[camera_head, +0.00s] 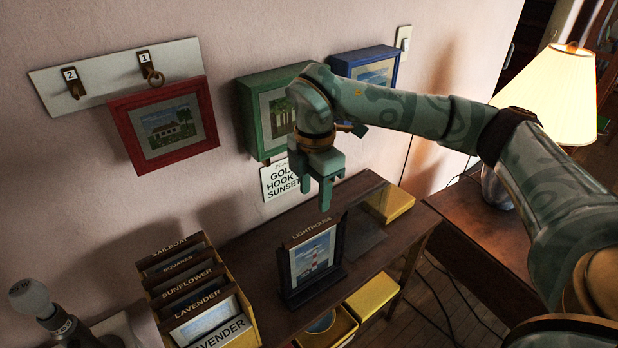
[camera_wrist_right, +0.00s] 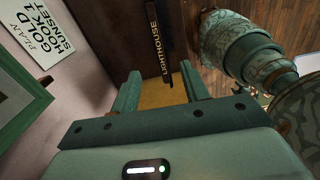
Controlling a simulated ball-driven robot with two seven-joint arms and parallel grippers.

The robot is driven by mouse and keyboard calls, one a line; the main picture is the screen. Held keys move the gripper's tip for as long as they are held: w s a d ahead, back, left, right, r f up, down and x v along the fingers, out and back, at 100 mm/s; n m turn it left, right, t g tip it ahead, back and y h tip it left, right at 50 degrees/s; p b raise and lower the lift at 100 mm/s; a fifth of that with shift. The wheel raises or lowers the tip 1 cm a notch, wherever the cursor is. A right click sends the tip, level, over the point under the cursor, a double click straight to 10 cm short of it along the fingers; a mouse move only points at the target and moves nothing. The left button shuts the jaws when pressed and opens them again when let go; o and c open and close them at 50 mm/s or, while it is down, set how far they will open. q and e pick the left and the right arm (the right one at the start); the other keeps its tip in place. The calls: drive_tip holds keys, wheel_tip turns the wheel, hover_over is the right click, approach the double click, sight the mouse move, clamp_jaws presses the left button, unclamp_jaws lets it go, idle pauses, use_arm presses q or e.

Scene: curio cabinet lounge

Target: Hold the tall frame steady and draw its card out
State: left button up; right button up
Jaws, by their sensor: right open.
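The tall frame (camera_head: 289,290) is dark and stands upright on the dark wooden table (camera_head: 250,246). The lighthouse card (camera_head: 314,258) sits in it, with its brown strip lettered LIGHTHOUSE along the top. In the right wrist view that lettered strip (camera_wrist_right: 157,45) shows just beyond the fingers. My right gripper (camera_head: 317,198) is open and empty, with its fingers pointing down above the frame, apart from the strip. Its spread fingers also show in the right wrist view (camera_wrist_right: 158,90). My left gripper is out of view.
A card rack (camera_head: 238,335) with several labelled cards stands left of the frame. Yellow boxes (camera_head: 390,203) lie right and in front (camera_head: 372,296). On the wall are a red frame (camera_head: 163,165), a green frame (camera_head: 250,140) and a blue frame (camera_head: 365,54). A lit lamp (camera_head: 555,95) stands right.

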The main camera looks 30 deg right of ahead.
hover_over(314, 235)
drive_tip(key=f, duration=0.3)
drive_tip(key=f+b, duration=0.1)
drive_tip(key=shift+w+d+f, duration=0.15)
drive_tip(key=shift+w+f, duration=0.15)
wheel_tip(314, 235, down, 8)
drive_tip(key=shift+f+b, duration=0.2)
drive_tip(key=shift+b, duration=0.75)
drive_tip(key=shift+f, duration=0.65)
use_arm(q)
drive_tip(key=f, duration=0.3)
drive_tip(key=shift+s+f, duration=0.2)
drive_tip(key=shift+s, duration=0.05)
use_arm(e)
clamp_jaws()
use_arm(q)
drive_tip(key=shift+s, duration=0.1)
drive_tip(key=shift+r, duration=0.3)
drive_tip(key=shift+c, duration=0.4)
use_arm(e)
drive_tip(key=shift+s+f, duration=0.15)
drive_tip(key=shift+f, duration=0.1)
